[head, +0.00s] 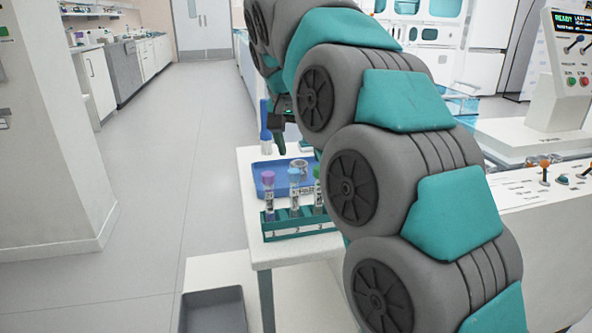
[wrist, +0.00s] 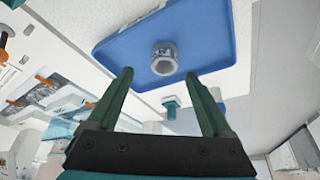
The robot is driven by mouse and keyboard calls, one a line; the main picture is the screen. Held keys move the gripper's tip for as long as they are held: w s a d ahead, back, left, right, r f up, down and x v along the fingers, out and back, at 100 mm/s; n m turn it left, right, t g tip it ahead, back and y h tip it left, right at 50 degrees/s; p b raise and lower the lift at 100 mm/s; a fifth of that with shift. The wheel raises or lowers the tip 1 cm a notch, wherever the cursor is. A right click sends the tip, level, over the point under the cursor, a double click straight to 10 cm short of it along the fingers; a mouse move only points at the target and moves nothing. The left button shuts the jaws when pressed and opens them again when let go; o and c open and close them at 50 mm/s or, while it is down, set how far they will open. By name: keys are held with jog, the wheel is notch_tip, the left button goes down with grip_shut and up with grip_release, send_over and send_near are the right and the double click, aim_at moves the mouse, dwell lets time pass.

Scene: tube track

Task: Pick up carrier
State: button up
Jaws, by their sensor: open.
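The carrier is most likely the short grey ring-shaped cylinder (wrist: 164,57) on the blue tray (wrist: 110,45) in the wrist view. It has an open round hollow and a marked side. In the head view the carrier (head: 299,165) shows on the tray (head: 262,182), behind the tube rack and left of my arm. My gripper (wrist: 158,75) is open, with its two green fingers apart and nothing between them. The carrier lies just beyond the fingertips, roughly centred between them. In the head view my gripper (head: 293,148) hangs above the tray, partly hidden by my arm.
A green rack (head: 285,226) with purple-, blue- and green-capped tubes stands at the table's front. A blue-topped tube (head: 265,125) shows behind the tray. A machine with a screen (head: 570,60) stands right. A grey bin (head: 213,310) is lower left. The floor left is clear.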

aim_at(299, 163)
jog(key=shift+a+p+x, duration=0.15)
jog(key=shift+x, duration=1.15)
jog(key=shift+a+p+x, duration=0.15)
jog(key=shift+x, duration=1.15)
jog(key=shift+c, duration=0.4)
jog(key=c, duration=1)
jog(key=shift+r, duration=0.1)
jog(key=shift+r+p, duration=0.3)
jog(key=shift+r, duration=4.6)
